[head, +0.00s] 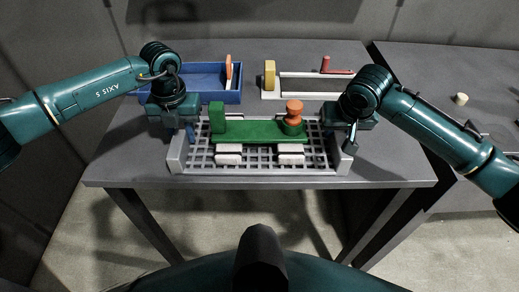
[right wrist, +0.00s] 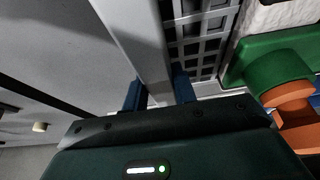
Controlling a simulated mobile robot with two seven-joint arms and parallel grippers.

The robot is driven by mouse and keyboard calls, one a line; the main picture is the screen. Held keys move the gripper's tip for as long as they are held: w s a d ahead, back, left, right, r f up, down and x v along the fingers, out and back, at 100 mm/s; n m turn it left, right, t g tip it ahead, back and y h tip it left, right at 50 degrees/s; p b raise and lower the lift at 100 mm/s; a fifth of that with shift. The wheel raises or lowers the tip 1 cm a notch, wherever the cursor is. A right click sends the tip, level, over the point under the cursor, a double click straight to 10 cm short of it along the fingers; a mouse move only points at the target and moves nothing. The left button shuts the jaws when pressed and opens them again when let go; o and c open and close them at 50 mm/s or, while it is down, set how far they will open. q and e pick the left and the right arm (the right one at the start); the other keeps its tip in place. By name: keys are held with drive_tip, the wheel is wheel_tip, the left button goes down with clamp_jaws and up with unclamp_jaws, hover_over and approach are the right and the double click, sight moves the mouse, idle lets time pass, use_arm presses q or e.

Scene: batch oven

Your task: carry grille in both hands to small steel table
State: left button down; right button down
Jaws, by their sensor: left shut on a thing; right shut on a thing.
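The grille (head: 343,160) is a grey lattice tray with raised end walls, at the front edge of the grey table (head: 120,165). I cannot tell whether it rests on the table or hangs just above it. It bears a green part with an orange knob (head: 294,112) and two pale blocks (head: 229,154). My left gripper (head: 190,133) is shut on the grille's left end. My right gripper (head: 340,133) is shut on its right end wall, which also shows between the blue fingers in the right wrist view (right wrist: 140,38). Which table is the small steel one is unclear.
A blue tray (head: 205,97) with an orange piece stands behind the grille on the left. A pale frame (head: 315,94) with yellow and red pieces is behind it on the right. Another grey surface (head: 430,75) at right bears a small pale cylinder (head: 461,99).

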use_arm(q)
drive_tip(key=c, duration=1.5)
unclamp_jaws()
use_arm(e)
drive_tip(key=c, duration=1.5)
unclamp_jaws()
use_arm(q)
drive_tip(key=o, duration=0.4)
use_arm(e)
drive_tip(key=o, duration=0.4)
drive_tip(key=shift+r, duration=0.15)
use_arm(q)
wheel_tip(320, 180, up, 12)
use_arm(e)
drive_tip(key=v, duration=1.2)
drive_tip(key=shift+s, duration=0.1)
